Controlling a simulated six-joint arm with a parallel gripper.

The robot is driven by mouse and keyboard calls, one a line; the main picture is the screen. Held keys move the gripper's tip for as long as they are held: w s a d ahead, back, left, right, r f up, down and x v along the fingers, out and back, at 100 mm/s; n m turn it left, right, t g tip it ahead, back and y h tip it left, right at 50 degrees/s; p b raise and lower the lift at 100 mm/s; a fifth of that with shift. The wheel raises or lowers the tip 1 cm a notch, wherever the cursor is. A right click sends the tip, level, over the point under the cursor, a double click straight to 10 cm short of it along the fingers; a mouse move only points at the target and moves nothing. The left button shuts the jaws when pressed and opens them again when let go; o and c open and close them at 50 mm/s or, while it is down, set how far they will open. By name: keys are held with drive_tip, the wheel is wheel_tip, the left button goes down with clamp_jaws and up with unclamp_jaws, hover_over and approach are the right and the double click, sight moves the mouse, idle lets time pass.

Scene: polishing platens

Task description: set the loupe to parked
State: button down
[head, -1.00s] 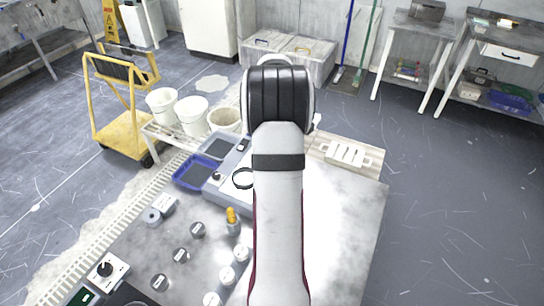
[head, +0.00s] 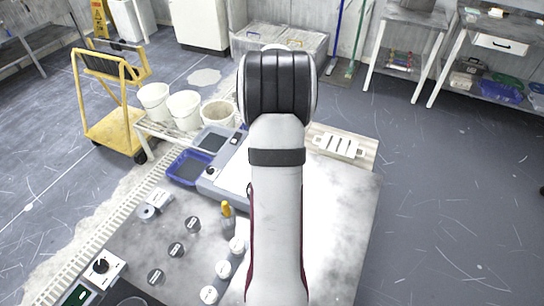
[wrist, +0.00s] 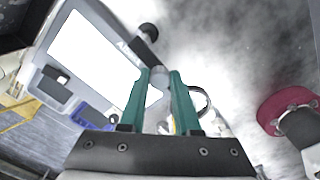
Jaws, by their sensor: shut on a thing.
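In the wrist view my gripper (wrist: 161,80) has its two teal fingers closed on a pale, narrow part between them, which looks like part of the loupe. The dark ring of the loupe (wrist: 209,103) shows just right of the right finger, partly behind it. In the head view my arm hides the gripper and nearly all of the loupe; only a sliver of dark rim (head: 249,188) shows at the arm's left edge.
A blue tray (head: 187,168) lies beside the grey machine. A yellow-topped bottle (head: 226,209), several dark-topped pucks and white-topped jars stand on the metal bench (head: 345,195). A slotted rack (head: 338,146) is at the back right. The bench's right side is clear.

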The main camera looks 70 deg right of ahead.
drive_tip(key=shift+s, duration=0.1)
idle(0.5)
drive_tip(key=c, duration=0.6)
unclamp_jaws()
wheel_tip(320, 180, up, 16)
drive_tip(key=shift+f, duration=0.1)
drive_tip(key=w+a+m, duration=0.2)
drive_tip(key=w+a, duration=0.1)
drive_tip(key=a, duration=0.4)
drive_tip(key=w+a+m, duration=0.1)
drive_tip(key=w+a, duration=0.3)
drive_tip(key=a, duration=0.3)
drive_tip(key=s+a+f+m+y, duration=0.1)
drive_tip(key=a+m, duration=0.4)
drive_tip(key=a, duration=1.2)
drive_tip(key=s+a+f+m, duration=0.2)
drive_tip(key=s+a, duration=0.1)
drive_tip(key=a, duration=0.1)
drive_tip(key=s+a+f+m, duration=0.2)
drive_tip(key=s+a, duration=0.1)
drive_tip(key=s, duration=0.1)
drive_tip(key=s+a+f+m, duration=0.2)
drive_tip(key=s+a, duration=0.1)
drive_tip(key=a, duration=0.1)
drive_tip(key=shift+s+a+y, duration=0.25)
drive_tip(key=shift+a+y, duration=0.05)
drive_tip(key=shift+y, duration=0.1)
